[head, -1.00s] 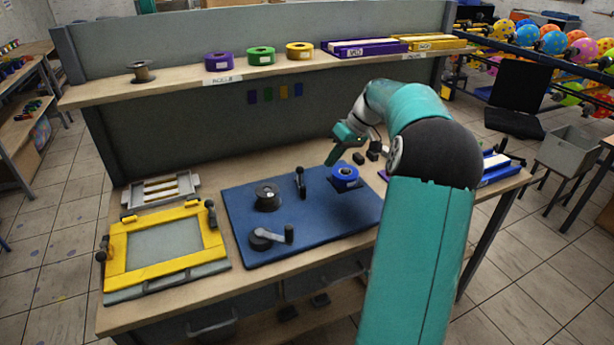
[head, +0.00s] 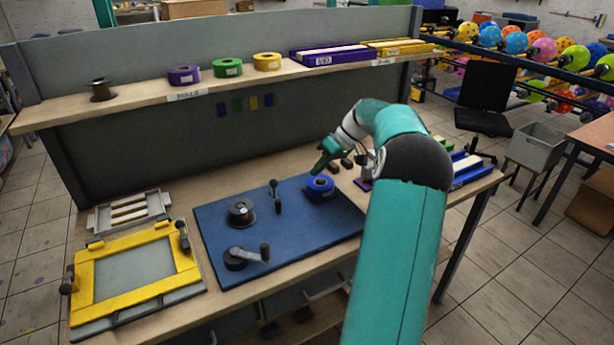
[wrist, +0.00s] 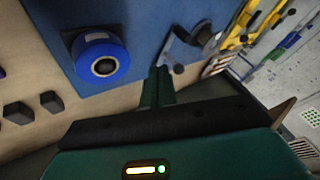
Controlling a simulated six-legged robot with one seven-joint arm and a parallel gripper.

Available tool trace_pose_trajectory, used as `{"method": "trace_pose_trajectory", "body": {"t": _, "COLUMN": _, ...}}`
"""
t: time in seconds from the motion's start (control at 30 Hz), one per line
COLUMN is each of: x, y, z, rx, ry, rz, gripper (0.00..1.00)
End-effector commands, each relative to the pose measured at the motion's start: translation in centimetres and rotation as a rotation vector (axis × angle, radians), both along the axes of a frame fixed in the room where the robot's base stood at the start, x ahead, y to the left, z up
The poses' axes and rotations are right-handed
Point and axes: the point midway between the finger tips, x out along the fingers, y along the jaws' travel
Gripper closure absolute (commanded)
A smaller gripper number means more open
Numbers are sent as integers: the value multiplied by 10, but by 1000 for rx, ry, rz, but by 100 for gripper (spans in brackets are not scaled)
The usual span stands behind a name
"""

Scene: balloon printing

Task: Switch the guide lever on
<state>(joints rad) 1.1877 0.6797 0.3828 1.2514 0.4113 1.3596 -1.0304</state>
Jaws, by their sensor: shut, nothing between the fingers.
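The guide lever (head: 275,196) appears to be the small dark lever with a round knob on the blue board (head: 228,268). It stands roughly upright between the black spool (head: 241,213) and the blue roll (head: 320,187). In the wrist view a grey lever with a dark knob (wrist: 178,68) shows just beyond the fingertips, probably the same one. My gripper (head: 319,168) is shut and empty, above and behind the blue roll, to the right of the lever. In the wrist view its fingers (wrist: 160,82) point toward the board, and the blue roll (wrist: 102,60) lies left of them.
A crank (head: 245,257) sits on the board's front part. A yellow frame (head: 88,285) and a grey tray (head: 130,211) are at the left. The shelf (head: 140,110) above holds rolls and boxes. Small dark blocks (wrist: 50,101) lie beside the board.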

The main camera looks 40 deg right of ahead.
Motion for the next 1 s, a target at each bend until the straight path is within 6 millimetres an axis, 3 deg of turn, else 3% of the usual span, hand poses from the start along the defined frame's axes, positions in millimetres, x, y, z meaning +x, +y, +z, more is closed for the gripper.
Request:
{"method": "trace_pose_trajectory", "body": {"t": 0.43, "x": 39, "y": 39, "z": -70, "rx": 3, "ry": 2, "rz": 5, "gripper": 100}}
{"method": "trace_pose_trajectory", "body": {"t": 0.7, "x": 41, "y": 73, "z": -69, "rx": 0, "ry": 0, "rz": 4, "gripper": 100}}
{"method": "trace_pose_trajectory", "body": {"t": 1.0, "x": 41, "y": 78, "z": -69, "rx": 1, "ry": 0, "rz": 3, "gripper": 100}}
